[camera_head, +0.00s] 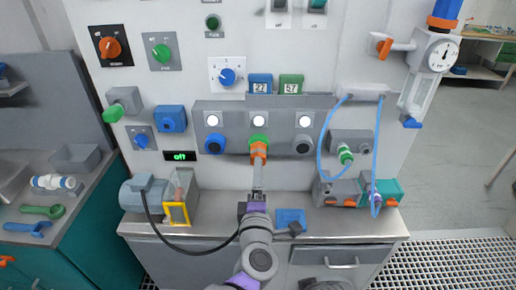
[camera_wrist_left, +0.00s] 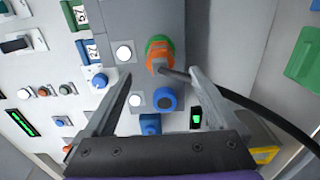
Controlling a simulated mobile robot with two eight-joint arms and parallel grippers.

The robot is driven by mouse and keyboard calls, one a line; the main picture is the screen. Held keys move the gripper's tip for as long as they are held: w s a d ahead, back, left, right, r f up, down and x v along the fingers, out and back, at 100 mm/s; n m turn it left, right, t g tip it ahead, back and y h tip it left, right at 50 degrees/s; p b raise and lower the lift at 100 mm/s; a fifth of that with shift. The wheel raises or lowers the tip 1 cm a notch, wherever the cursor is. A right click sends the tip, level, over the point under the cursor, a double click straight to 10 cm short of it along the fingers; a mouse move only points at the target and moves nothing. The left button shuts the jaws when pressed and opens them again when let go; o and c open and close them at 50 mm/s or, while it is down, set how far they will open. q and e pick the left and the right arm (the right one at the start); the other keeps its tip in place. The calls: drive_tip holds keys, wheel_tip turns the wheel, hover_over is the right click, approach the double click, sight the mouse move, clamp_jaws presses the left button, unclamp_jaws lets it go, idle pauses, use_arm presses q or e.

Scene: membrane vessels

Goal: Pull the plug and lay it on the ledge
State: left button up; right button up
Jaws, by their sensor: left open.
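The orange plug (camera_head: 259,150) sits in the middle socket of the grey panel box, with a green ring (camera_head: 258,138) around it. In the left wrist view the orange plug (camera_wrist_left: 158,62) shows with a black cable (camera_wrist_left: 245,100) running from it to the right. My left gripper (camera_head: 258,172) is in front of and just below the plug, pointing at it. In the wrist view its fingers (camera_wrist_left: 161,73) are open, with the plug between and just beyond the tips; contact cannot be told. The metal ledge (camera_head: 220,207) lies below the panel. My right gripper is not in view.
Blue (camera_head: 215,144) and dark (camera_head: 303,145) sockets flank the plug. A motor (camera_head: 143,193) with a black cable and a yellow-framed box (camera_head: 177,212) stand on the ledge's left. A blue pad (camera_head: 291,217) lies right of my arm. Blue hoses (camera_head: 322,145) hang farther right.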

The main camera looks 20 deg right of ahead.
use_arm(q)
drive_tip(key=shift+x, duration=4.35)
clamp_jaws()
drive_tip(key=shift+s+f, duration=0.1)
drive_tip(key=shift+s, duration=0.1)
drive_tip(key=shift+s+a, duration=0.25)
drive_tip(key=shift+s, duration=0.4)
drive_tip(key=shift+v, duration=2.1)
